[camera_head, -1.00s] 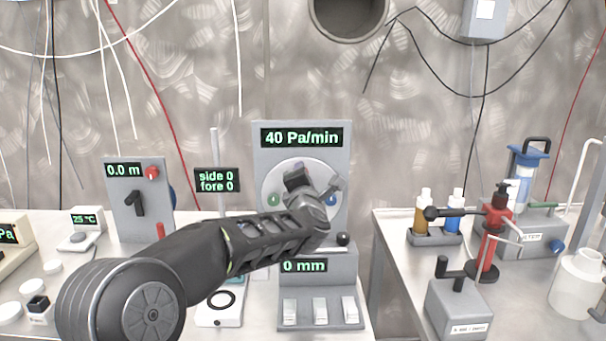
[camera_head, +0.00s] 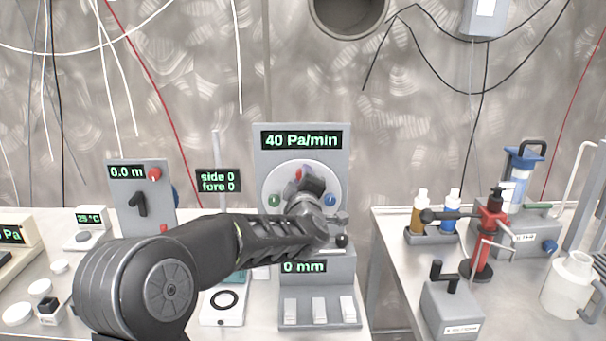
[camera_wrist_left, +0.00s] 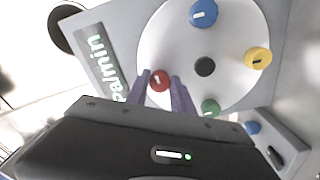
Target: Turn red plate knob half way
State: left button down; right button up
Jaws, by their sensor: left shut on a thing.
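The red knob (camera_wrist_left: 159,80) sits on the round white plate (camera_wrist_left: 222,92) between the two fingers of my left gripper (camera_wrist_left: 161,90), which is shut on it. The white pointer mark on the knob shows in the wrist view. The blue knob (camera_wrist_left: 203,13), yellow knob (camera_wrist_left: 257,58) and green knob (camera_wrist_left: 210,107) sit around a dark centre hub (camera_wrist_left: 205,67). My right gripper is not in view.
The panel display (camera_head: 301,139) reads 40 Pa/min. Below it stands a grey unit reading 0 mm (camera_head: 304,267) with white keys. A 0.0 m panel (camera_head: 127,171) is left; a bench with bottles and a red stand (camera_head: 487,240) is right.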

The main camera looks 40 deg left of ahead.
pick_arm(q)
jog(key=shift+f+m+p, duration=0.1)
jog(key=shift+m+p, duration=0.25)
jog(key=shift+m, duration=0.45)
jog(key=c, duration=1.1)
grip_release()
jog(key=v, duration=0.7)
jog(key=shift+s+d, duration=0.25)
jog(key=shift+s, duration=0.05)
